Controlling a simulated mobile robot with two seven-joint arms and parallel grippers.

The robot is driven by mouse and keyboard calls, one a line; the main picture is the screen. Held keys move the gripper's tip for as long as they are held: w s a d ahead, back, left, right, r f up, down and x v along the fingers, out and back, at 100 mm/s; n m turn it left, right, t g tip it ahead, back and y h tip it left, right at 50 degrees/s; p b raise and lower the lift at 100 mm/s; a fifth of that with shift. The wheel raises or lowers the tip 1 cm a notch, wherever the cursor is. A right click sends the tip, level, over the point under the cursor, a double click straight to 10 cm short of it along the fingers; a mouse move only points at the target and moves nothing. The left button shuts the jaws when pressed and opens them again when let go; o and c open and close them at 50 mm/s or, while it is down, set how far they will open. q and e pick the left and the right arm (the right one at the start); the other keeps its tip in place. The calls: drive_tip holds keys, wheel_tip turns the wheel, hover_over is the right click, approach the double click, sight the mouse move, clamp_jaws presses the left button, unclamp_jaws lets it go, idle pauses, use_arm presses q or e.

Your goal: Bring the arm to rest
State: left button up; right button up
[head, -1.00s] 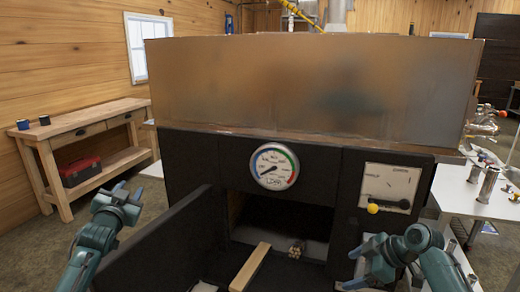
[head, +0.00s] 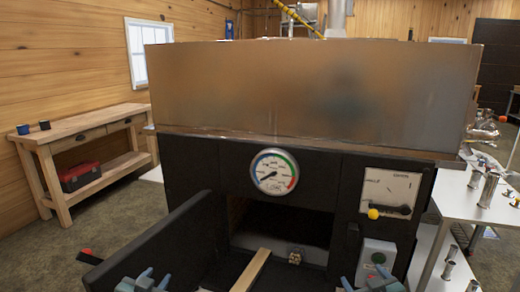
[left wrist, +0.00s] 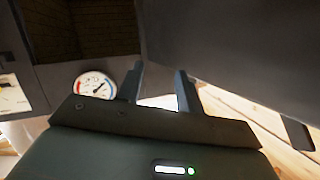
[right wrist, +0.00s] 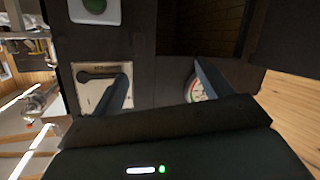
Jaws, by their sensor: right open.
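My right gripper (head: 370,284) is at the bottom edge of the head view, in front of the firebox, below the green-button box (head: 376,256). In the right wrist view its fingers (right wrist: 163,85) are apart and empty. Most of both arms is out of the head view.
The evaporator's metal pan (head: 310,90) stands on the black firebox, with a round gauge (head: 274,172) and a lever panel (head: 388,193). A wood piece (head: 252,270) lies at the firebox opening. A workbench (head: 90,125) is at the left, a white table (head: 470,200) at the right.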

use_arm(q)
drive_tip(key=s+d+f+g+h, duration=0.1)
drive_tip(key=s+d+f, duration=0.2)
drive_tip(key=s, duration=0.6)
drive_tip(key=s+d+f+g+h, duration=0.1)
drive_tip(key=s+d+f, duration=0.3)
drive_tip(key=s, duration=0.6)
drive_tip(key=s+d+f+g, duration=0.2)
drive_tip(key=s+d, duration=0.3)
drive_tip(key=s, duration=0.4)
drive_tip(key=shift+s+f+n+h, duration=0.15)
drive_tip(key=shift+f+n+h, duration=0.25)
drive_tip(key=shift+f, duration=0.35)
use_arm(e)
drive_tip(key=s+a+f+g+y, duration=0.1)
drive_tip(key=s+a+f, duration=0.2)
drive_tip(key=s, duration=0.6)
drive_tip(key=s+a+f+g+y, duration=0.1)
drive_tip(key=s+a+f, duration=0.3)
drive_tip(key=s, duration=0.6)
drive_tip(key=s+a+f+g, duration=0.2)
drive_tip(key=s+a, duration=0.3)
drive_tip(key=s, duration=0.4)
drive_tip(key=shift+s+f+m+y, duration=0.15)
drive_tip(key=shift+f+m+y, duration=0.25)
drive_tip(key=shift+f, duration=0.4)
use_arm(q)
drive_tip(key=shift+d, duration=0.1)
use_arm(e)
drive_tip(key=shift+a, duration=0.1)
